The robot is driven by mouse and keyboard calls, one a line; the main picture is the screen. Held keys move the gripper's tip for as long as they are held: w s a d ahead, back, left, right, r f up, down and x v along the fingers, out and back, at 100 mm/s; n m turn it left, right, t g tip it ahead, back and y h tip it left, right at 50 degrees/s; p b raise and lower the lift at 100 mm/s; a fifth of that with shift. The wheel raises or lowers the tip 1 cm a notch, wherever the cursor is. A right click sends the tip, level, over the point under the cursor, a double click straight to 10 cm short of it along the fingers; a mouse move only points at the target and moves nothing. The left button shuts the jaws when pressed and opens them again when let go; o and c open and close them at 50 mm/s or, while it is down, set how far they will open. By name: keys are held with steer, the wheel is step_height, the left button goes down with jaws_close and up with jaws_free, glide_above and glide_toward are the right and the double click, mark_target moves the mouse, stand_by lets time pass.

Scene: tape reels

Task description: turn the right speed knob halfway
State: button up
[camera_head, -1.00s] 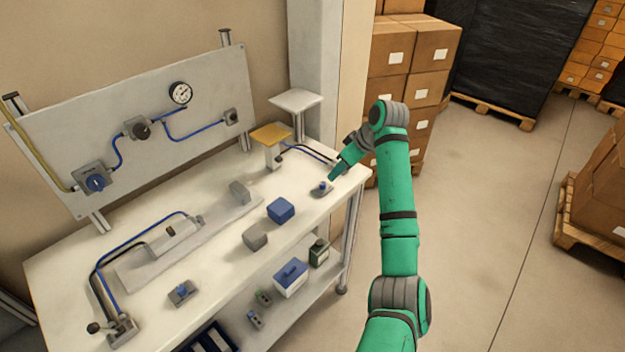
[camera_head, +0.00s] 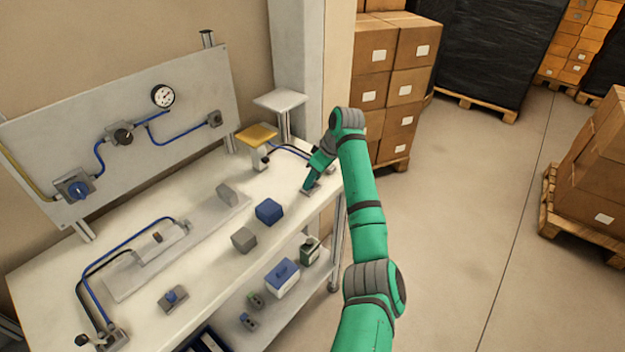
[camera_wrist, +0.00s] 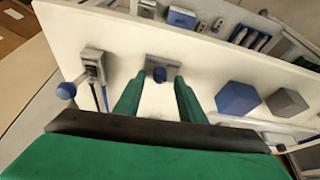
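The right speed knob is a small blue knob (camera_wrist: 160,74) on a grey plate (camera_wrist: 163,62). In the wrist view it sits between the two fingertips of my gripper (camera_wrist: 160,79). The green fingers are apart, one on each side, and I see no clear contact with the knob. In the head view my gripper (camera_head: 309,184) is down at the right end of the bench, and its fingers hide most of this knob. A similar blue knob on a grey plate (camera_head: 172,297) is at the front left of the bench.
A lever with a blue ball (camera_wrist: 66,90) stands beside the knob plate. A blue block (camera_head: 269,211) and a grey block (camera_head: 244,239) lie on the white bench top (camera_head: 200,262). A yellow-topped stand (camera_head: 257,133) is behind. Stacked cartons (camera_head: 390,70) stand beyond the bench.

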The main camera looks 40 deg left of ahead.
steer(key=shift+a+f, duration=0.15)
steer(key=shift+f, duration=0.25)
jaws_close()
steer(key=m, duration=0.2)
steer(key=m+t, duration=0.1)
steer(key=m, duration=0.1)
steer(key=m+t, duration=0.1)
steer(key=m, duration=0.1)
steer(key=shift+s+a, duration=0.1)
steer(key=shift+s, duration=0.2)
steer(key=m+t+h, duration=0.1)
steer(key=m, duration=0.2)
steer(key=m+t+h, duration=0.1)
steer(key=m, duration=0.2)
steer(key=shift+s+a, duration=0.1)
steer(key=shift+a, duration=0.05)
stand_by(0.5)
